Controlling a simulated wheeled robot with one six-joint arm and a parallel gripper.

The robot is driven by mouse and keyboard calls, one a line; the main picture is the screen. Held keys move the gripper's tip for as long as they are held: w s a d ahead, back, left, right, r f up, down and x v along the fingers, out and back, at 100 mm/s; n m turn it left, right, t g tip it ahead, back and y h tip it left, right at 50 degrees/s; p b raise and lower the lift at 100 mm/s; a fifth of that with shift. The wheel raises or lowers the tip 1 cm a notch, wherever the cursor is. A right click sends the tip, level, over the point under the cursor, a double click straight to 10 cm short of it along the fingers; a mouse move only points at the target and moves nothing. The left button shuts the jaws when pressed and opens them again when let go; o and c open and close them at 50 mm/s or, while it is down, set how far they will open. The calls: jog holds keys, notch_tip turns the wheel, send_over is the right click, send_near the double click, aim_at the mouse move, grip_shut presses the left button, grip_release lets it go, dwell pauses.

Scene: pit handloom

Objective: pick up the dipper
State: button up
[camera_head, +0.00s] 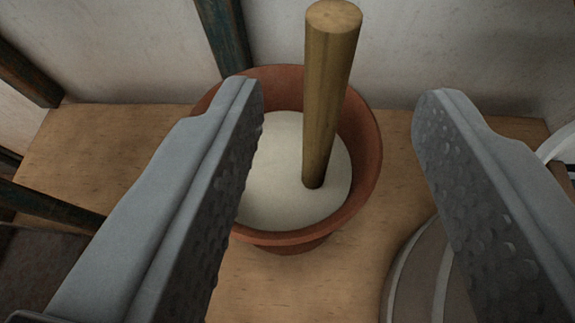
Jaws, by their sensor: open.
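The dipper shows as a round wooden handle (328,95) standing up, slightly tilted, out of a terracotta pot (367,150). Its lower end is hidden in the pale, off-white contents (290,195) of the pot. My gripper (340,100) is open, with one grey finger on each side of the picture. The handle appears between the two fingers, with clear gaps on both sides and nearer the left finger. The left finger covers part of the pot's left side. I cannot tell how far the handle is from the fingertips in depth.
The pot stands on a wooden surface (290,290). A round, banded object (412,275) sits at the lower right, partly behind the right finger. A pale wall (450,50) rises behind, with dark posts (224,35) at the left.

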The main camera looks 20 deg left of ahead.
aim_at(330, 66)
jog(key=shift+x, duration=3.75)
jog(key=shift+a+r, duration=0.1)
jog(key=shift+a, duration=0.05)
grip_shut()
